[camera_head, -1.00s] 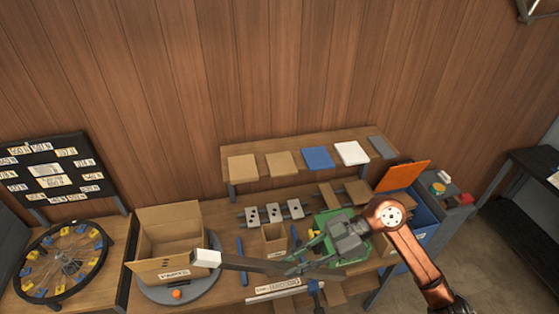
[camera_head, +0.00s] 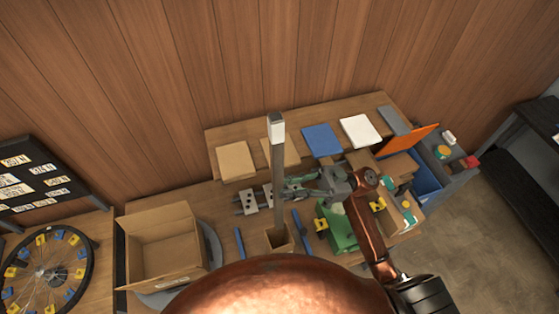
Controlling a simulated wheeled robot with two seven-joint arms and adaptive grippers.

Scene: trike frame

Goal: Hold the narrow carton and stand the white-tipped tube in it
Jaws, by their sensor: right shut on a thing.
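The white-tipped tube (camera_head: 278,165) is a long grey bar with its white tip at the top, and it stands nearly upright. My right gripper (camera_head: 287,190) is shut on it around its middle, coming from the right. The narrow carton (camera_head: 280,248) is a small open brown box on the bench. The tube's lower end overlaps the carton's mouth in the picture. I cannot tell whether it is inside or above it. A copper part of my own body hides the bench just in front of the carton. My left gripper is not in view.
A larger open carton (camera_head: 165,247) sits on a grey turntable (camera_head: 212,255) at left. A grey block with holes (camera_head: 250,201) and blue bars (camera_head: 302,232) lie near the narrow carton. A raised shelf (camera_head: 225,140) with flat panels runs behind. A green item (camera_head: 341,230) stands at right.

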